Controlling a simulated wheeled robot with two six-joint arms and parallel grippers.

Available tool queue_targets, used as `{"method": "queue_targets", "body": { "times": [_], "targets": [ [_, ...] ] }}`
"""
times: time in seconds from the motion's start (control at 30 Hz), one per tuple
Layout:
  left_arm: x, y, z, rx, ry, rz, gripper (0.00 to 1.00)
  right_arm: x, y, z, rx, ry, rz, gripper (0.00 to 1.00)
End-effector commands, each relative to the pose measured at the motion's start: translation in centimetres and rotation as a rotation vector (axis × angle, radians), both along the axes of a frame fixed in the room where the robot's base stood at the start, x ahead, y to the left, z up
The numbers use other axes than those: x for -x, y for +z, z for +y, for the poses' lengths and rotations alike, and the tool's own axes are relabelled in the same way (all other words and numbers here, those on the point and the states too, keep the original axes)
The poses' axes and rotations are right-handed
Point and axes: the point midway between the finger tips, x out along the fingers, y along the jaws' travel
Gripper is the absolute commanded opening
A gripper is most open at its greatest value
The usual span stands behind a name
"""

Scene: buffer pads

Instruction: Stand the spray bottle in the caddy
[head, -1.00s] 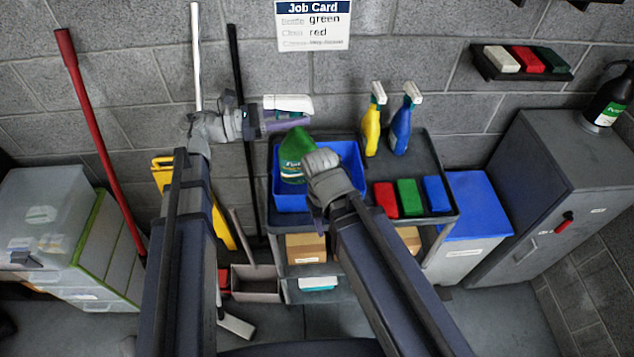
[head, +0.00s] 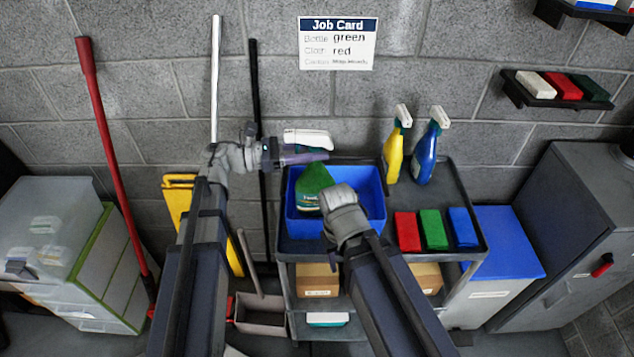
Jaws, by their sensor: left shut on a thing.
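The green spray bottle (head: 312,190) with a white spray head (head: 307,138) is upright, slightly tilted, at the left part of the blue caddy (head: 372,190). Its lower body shows inside the caddy's outline; I cannot tell if its base touches the floor. My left gripper (head: 302,157) is shut on the bottle just below the spray head. The caddy stands on the left of the cart's top shelf (head: 452,193). My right gripper (head: 338,238) is at the caddy's front right, mostly hidden by its own wrist, so its jaws cannot be made out.
Yellow (head: 394,155) and blue (head: 427,155) spray bottles stand behind red (head: 407,231), green (head: 433,229) and blue (head: 462,227) cloths on the cart. A job card (head: 338,43) reads bottle green, cloth red. A blue-lidded bin (head: 502,243) is right; poles lean left.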

Motion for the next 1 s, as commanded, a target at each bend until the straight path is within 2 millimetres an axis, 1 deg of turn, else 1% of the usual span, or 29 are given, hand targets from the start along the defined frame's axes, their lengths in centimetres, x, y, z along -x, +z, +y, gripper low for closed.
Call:
{"method": "queue_targets", "body": {
  "times": [0.03, 0.13, 0.2, 0.37, 0.47, 0.8, 1.0],
  "targets": [
    [0.0, -1.5, 0.0, 0.003, 0.000, 0.000, 0.00, 0.0, -1.6, 0.0, 0.000, 0.000, 0.000, 0.50],
    [0.0, -2.6, 0.0, 0.004, 0.000, -0.001, 0.00, 0.0, -2.7, 0.0, 0.000, 0.000, 0.000, 0.50],
    [0.0, -3.0, 0.0, 0.004, 0.000, -0.001, 0.00, 0.0, -3.1, 0.0, 0.000, 0.000, 0.000, 0.50],
    [0.0, -2.9, 0.0, 0.004, 0.000, -0.001, 0.00, 0.0, -2.9, 0.0, 0.000, 0.000, 0.000, 0.50],
    [0.0, -3.2, 0.0, 0.004, 0.000, -0.001, 0.00, 0.0, -3.3, 0.0, 0.000, 0.000, 0.000, 0.50],
    [0.0, -6.6, 0.0, 0.004, 0.000, -0.001, 0.00, 0.0, -6.7, 0.0, 0.000, 0.000, 0.000, 0.50],
    [0.0, -6.6, 0.0, 0.004, 0.000, -0.001, 0.00, 0.0, -6.6, 0.0, 0.000, 0.000, 0.000, 0.50]
  ]
}}
